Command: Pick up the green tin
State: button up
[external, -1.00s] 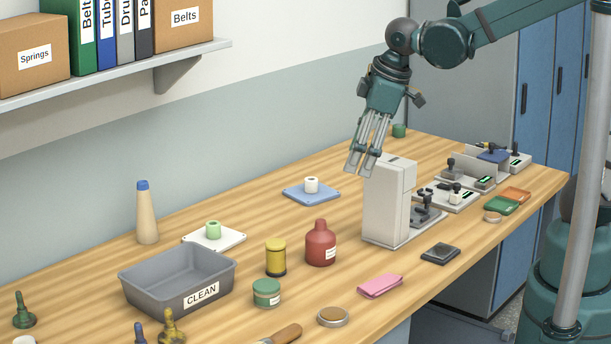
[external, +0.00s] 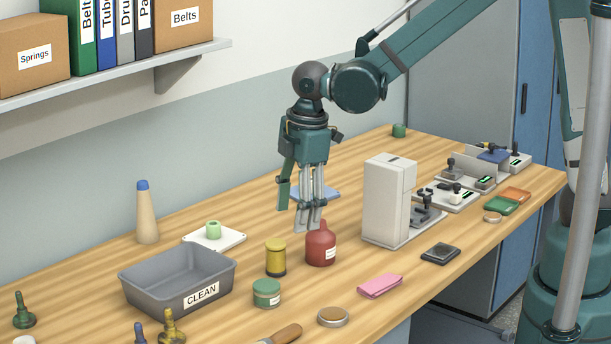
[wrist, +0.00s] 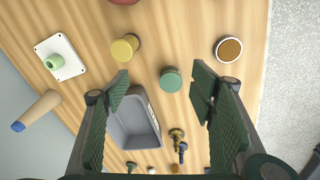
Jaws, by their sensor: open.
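The green tin (external: 267,293) is a short round tin with a pale label, standing upright on the bench in front of the grey bin. In the wrist view the green tin (wrist: 171,79) shows its round lid between my two fingers. My gripper (external: 305,212) is open and empty, pointing down above the bench. In the external view it appears up and to the right of the tin, over the red bottle and the yellow spool. In the wrist view my gripper (wrist: 163,88) has its fingers spread wide, well above the tin.
The yellow spool (external: 276,257) and red bottle (external: 320,246) stand behind the tin. The grey bin (external: 212,294) labelled CLEAN is to its left. A brown-topped tin (external: 333,317) and pink cloth (external: 380,286) lie to its right. A grey machine (external: 386,205) stands farther right.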

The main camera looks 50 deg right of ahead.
aim_at(266, 284)
jog(key=a+f+n, duration=0.1)
jog(key=a+f, duration=0.2)
jog(key=a+f+n, duration=0.1)
jog(key=a+f, duration=0.2)
jog(key=a+f+n+g, duration=0.1)
jog(key=a+f, duration=0.2)
jog(key=shift+w+f+n+h, duration=0.2)
jog(key=shift+w+n+h, duration=0.1)
jog(key=shift+w, duration=0.1)
jog(key=shift+d, duration=0.1)
jog(key=shift+f, duration=1.3)
jog(key=shift+w+f, duration=0.15)
jog(key=shift+f, duration=2.4)
jog(key=c, duration=1.1)
